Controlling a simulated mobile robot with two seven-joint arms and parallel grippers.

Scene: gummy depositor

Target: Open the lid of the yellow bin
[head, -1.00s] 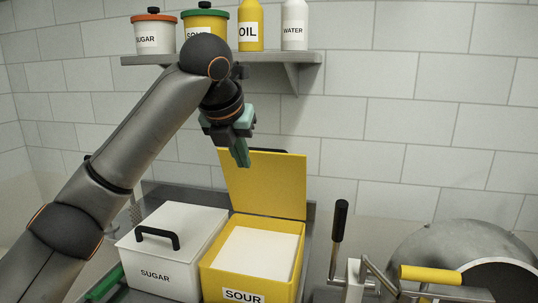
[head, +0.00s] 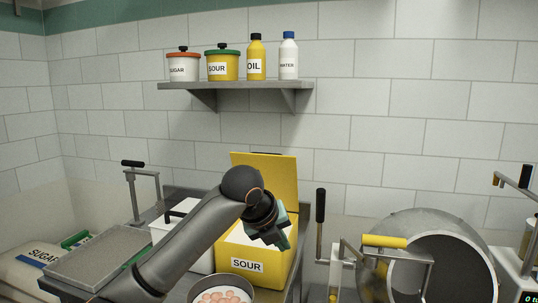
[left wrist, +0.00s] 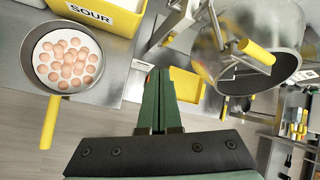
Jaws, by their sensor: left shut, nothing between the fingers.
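The yellow bin (head: 283,275) labelled SOUR stands on the metal counter in the head view. Its yellow lid (head: 275,178) stands upright at the back edge, open. My left gripper (head: 283,241) is shut and empty in front of the bin's upper part, hiding much of the opening. In the left wrist view the green fingers (left wrist: 158,95) are closed together, apart from the bin, whose lower front (left wrist: 95,18) shows at the top left. My right gripper is not in view.
A pan of round pinkish pieces (left wrist: 42,78) lies in front of the bin. The white sugar bin (head: 170,230) is to its left. A metal drum (head: 400,245) and a yellow-handled lever (head: 385,241) are at right. A shelf (head: 235,85) holds jars and bottles.

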